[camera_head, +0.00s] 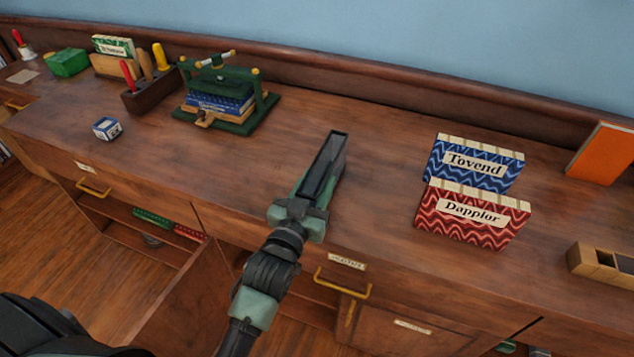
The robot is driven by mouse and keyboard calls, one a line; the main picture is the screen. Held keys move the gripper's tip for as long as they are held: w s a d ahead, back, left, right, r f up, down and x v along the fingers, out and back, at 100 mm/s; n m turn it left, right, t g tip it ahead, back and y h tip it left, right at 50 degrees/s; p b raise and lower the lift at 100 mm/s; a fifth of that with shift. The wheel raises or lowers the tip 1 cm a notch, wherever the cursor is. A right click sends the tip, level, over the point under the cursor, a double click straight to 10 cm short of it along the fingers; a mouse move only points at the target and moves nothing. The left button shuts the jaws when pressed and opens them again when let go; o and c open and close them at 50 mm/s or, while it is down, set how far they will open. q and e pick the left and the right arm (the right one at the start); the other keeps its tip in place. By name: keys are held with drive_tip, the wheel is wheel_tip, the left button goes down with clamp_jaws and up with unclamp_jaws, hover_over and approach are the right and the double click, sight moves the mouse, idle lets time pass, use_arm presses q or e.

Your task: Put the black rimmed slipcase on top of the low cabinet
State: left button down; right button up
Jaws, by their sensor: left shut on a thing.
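The black rimmed slipcase (325,168) is a narrow dark open-topped case near the middle of the view. My left gripper (305,200) is shut on its near end. The slipcase is over the wooden top of the low cabinet (375,175), long side pointing away from me. I cannot tell whether its underside touches the wood. My right gripper is not in view.
A blue "Tovend" box (474,163) and a red "Dapplor" box (472,214) stand to the right. A green book press (222,95) and small blue box (107,128) are to the left. Bare wood surrounds the slipcase.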

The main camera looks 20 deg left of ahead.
use_arm(q)
drive_tip(key=shift+f+b, duration=0.35)
drive_tip(key=shift+f, duration=0.2)
drive_tip(key=c, duration=0.8)
unclamp_jaws()
drive_tip(key=shift+o, duration=0.2)
